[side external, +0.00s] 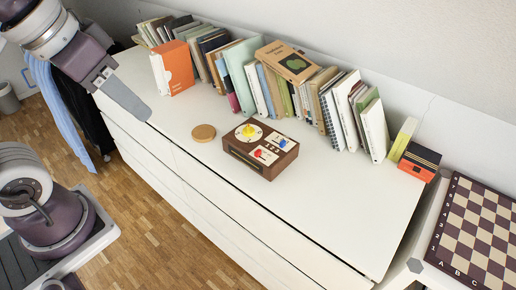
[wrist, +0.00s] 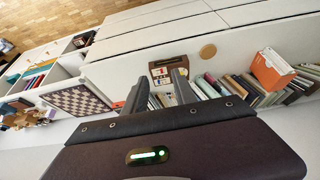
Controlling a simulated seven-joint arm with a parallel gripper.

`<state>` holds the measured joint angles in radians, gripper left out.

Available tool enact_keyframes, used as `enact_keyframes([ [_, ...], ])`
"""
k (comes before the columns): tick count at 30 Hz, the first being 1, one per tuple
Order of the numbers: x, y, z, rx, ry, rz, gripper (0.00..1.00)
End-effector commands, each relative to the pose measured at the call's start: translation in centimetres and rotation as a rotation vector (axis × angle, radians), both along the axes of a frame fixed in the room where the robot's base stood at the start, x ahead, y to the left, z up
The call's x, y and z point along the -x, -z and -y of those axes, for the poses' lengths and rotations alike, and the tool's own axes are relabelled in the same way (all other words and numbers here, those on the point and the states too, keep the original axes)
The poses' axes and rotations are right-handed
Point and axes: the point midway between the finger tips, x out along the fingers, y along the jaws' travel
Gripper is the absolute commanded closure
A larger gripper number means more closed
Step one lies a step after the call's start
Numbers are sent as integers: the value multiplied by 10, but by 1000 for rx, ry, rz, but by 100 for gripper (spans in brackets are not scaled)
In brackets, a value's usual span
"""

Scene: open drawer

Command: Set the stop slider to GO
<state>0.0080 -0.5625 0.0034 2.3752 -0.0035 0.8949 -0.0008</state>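A brown wooden box (side external: 236,156) stands on the white cabinet top. Its top panel has a yellow knob (side external: 249,131) on a round white dial, a red control (side external: 258,154) and a blue control (side external: 282,143) on white plates. Small digits show beside them; I cannot read which control is the stop slider or its setting. My gripper (side external: 139,112) hangs at the cabinet's left end, well away from the box. In the wrist view my gripper (wrist: 161,76) is open and empty, with the box (wrist: 157,81) far beyond, partly hidden by the fingers.
A round wooden disc (side external: 204,133) lies left of the box. A row of books (side external: 245,75) with an orange folder (side external: 172,68) stands along the back. A black-and-orange box (side external: 419,161) and a chessboard (side external: 478,230) are at right. The cabinet top (side external: 330,205) in front is clear.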

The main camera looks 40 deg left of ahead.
Motion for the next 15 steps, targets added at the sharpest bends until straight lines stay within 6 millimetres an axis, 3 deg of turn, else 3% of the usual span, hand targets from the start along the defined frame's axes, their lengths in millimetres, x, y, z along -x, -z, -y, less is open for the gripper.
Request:
enact_keyframes([
  [2, -46, -1, 2, 4, 3, -70, 67],
  [5, -111, 13, 5, 6, 6, -152, 67],
  [8, -175, 52, 10, 5, 10, -238, 67],
  [9, -198, 73, 12, 4, 10, -272, 67],
  [12, -243, 132, 16, -1, 13, -346, 67],
  [15, -268, 183, 20, -7, 16, -398, 67],
])
